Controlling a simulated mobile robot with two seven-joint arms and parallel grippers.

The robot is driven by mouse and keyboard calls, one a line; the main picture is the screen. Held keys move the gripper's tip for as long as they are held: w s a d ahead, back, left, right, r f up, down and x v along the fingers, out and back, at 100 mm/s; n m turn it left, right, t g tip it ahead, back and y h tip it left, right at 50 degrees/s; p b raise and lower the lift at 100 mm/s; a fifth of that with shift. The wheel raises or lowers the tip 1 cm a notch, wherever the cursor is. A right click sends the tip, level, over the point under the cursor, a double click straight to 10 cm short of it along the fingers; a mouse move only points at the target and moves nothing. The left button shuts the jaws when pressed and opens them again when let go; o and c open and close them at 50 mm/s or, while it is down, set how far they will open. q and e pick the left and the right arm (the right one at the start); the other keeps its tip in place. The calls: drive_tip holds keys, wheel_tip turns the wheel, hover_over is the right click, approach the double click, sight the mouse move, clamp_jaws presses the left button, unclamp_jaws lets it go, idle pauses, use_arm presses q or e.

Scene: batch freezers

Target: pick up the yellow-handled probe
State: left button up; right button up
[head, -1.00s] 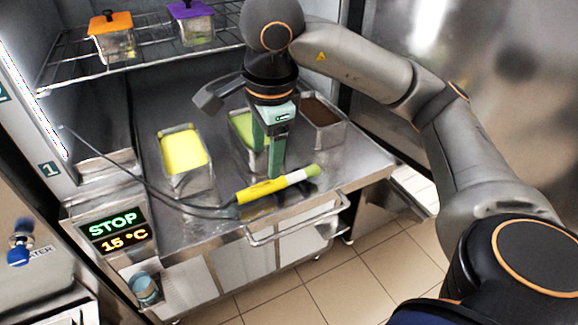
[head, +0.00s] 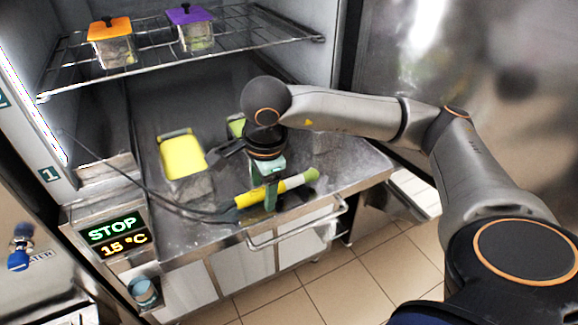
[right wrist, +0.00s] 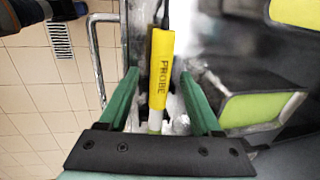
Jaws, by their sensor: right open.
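The yellow-handled probe (head: 246,199) lies near the front edge of the steel shelf, with a pale shaft and a green end to the right and a dark cable to the left. In the right wrist view the yellow handle (right wrist: 161,75), marked PROBE, shows between the green fingers. My right gripper (head: 263,188) is open, pointing down, with one finger on each side of the probe. It also shows in the right wrist view (right wrist: 160,76), with gaps between the handle and the fingers. My left gripper is not in view.
A steel pan with yellow contents (head: 184,158) stands behind and left of the probe. A pan with green contents (head: 236,126) is partly hidden by my arm. A metal handle bar (head: 300,228) runs along the front. A wire rack (head: 235,48) holds two lidded containers above.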

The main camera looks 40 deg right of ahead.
clamp_jaws()
idle(0.3)
idle(0.4)
